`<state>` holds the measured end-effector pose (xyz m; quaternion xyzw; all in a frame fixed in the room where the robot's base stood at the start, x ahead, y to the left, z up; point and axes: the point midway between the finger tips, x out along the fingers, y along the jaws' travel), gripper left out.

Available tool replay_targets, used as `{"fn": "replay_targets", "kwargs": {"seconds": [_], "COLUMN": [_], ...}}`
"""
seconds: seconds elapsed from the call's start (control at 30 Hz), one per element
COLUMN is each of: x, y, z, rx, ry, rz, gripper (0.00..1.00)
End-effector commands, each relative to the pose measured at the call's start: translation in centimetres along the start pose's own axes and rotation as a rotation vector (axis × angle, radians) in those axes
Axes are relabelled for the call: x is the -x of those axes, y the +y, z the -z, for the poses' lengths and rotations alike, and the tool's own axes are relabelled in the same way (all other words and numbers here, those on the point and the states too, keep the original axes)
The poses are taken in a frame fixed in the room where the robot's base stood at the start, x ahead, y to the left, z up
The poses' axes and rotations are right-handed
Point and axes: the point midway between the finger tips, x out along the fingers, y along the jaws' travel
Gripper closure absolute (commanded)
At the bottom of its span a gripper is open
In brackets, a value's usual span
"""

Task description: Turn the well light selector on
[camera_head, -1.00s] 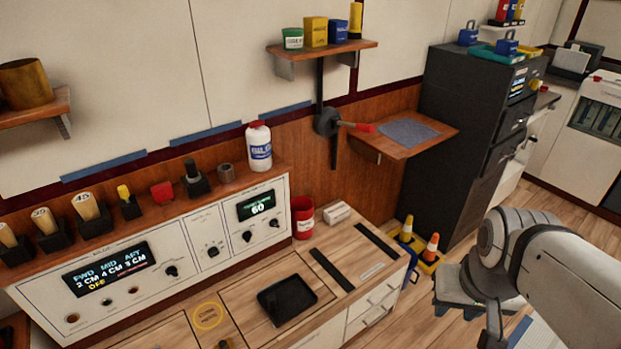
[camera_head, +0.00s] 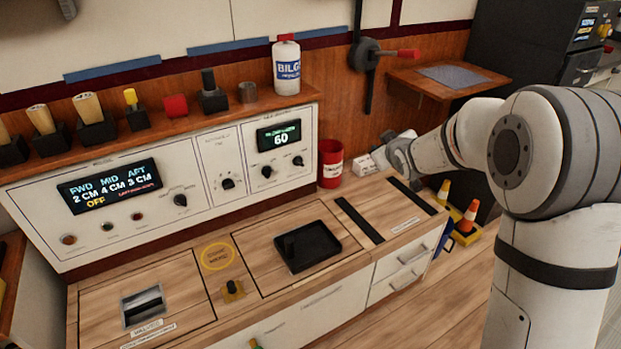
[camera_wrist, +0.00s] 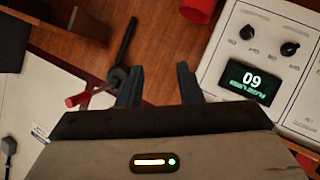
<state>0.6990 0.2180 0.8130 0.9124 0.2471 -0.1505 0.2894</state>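A white control console (camera_head: 110,232) stands against the wall with several black knobs. One knob (camera_head: 180,199) sits beside a display (camera_head: 109,186) reading FWD, MID, AFT and OFF. Another knob (camera_head: 228,183) is on the middle panel, and two more (camera_head: 267,171) sit under a display reading 60 (camera_head: 279,137). The labels are too small to tell which knob is the well light selector. My gripper (camera_wrist: 158,85) is open and empty in the wrist view, apart from any knob. In the head view it is partly hidden at the end of my arm, right of the console.
A bottle (camera_head: 287,67) and several small tools line the ledge above. A black tray (camera_head: 307,246) lies on the wooden counter. A red-handled lever (camera_head: 392,53) juts from the wall.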

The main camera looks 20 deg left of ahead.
Motion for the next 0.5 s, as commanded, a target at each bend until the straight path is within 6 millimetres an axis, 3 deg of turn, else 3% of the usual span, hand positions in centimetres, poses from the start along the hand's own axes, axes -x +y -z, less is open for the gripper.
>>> {"fn": "replay_targets", "kwargs": {"seconds": [0.03,0.1,0.2,0.33,0.5], "x": [-4.3,-8.1,-12.3,-15.5,-17.0], "y": [-3.7,-7.2,-12.2,-17.3,-20.8], "z": [-1.7,-1.7,-1.9,-2.2,-2.3], "rx": [0.045,0.105,0.174,0.231,0.262], "ry": [0.073,0.186,0.334,0.484,0.587], "rz": [0.022,0.043,0.072,0.1,0.118], "gripper": [0.67,0.67,0.67,0.67,0.67]}}
